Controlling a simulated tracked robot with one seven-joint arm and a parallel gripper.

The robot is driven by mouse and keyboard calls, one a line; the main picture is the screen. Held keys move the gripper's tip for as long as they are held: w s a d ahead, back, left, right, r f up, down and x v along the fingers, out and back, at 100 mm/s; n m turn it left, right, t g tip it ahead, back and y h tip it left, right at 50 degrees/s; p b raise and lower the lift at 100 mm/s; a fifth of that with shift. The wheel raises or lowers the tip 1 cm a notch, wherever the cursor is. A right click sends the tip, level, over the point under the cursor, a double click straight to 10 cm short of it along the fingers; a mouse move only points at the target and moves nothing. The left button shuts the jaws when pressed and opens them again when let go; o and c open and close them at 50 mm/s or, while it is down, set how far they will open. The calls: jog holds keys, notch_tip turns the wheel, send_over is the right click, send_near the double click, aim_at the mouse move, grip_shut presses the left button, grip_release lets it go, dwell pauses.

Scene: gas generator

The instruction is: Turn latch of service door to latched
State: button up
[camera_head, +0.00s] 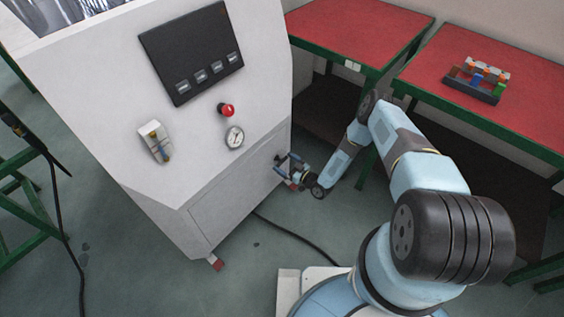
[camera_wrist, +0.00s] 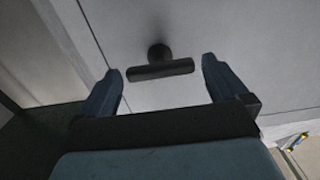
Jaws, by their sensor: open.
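The gas generator (camera_head: 190,110) is a white cabinet at the left of the head view. Its service door (camera_head: 240,185) is the low panel on the front, and it looks shut. The dark T-shaped latch (camera_wrist: 160,70) shows in the wrist view, with its bar lying nearly level across the picture. My gripper (camera_wrist: 163,82) is open, with one blue finger at each end of the bar. I cannot tell whether the fingertips touch it. In the head view my gripper (camera_head: 284,166) is at the right end of the door, where the latch is largely hidden by it.
Above the door are a gauge (camera_head: 234,137), a red button (camera_head: 227,110), a dark panel (camera_head: 192,52) and a small switch box (camera_head: 155,142). Red-topped tables (camera_head: 365,35) stand behind my arm. A black cable (camera_head: 300,238) lies on the floor.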

jog(key=shift+x, duration=1.05)
jog(key=shift+c, duration=0.3)
jog(key=c, duration=1.3)
jog(key=shift+o, duration=0.2)
jog(key=shift+d, duration=0.1)
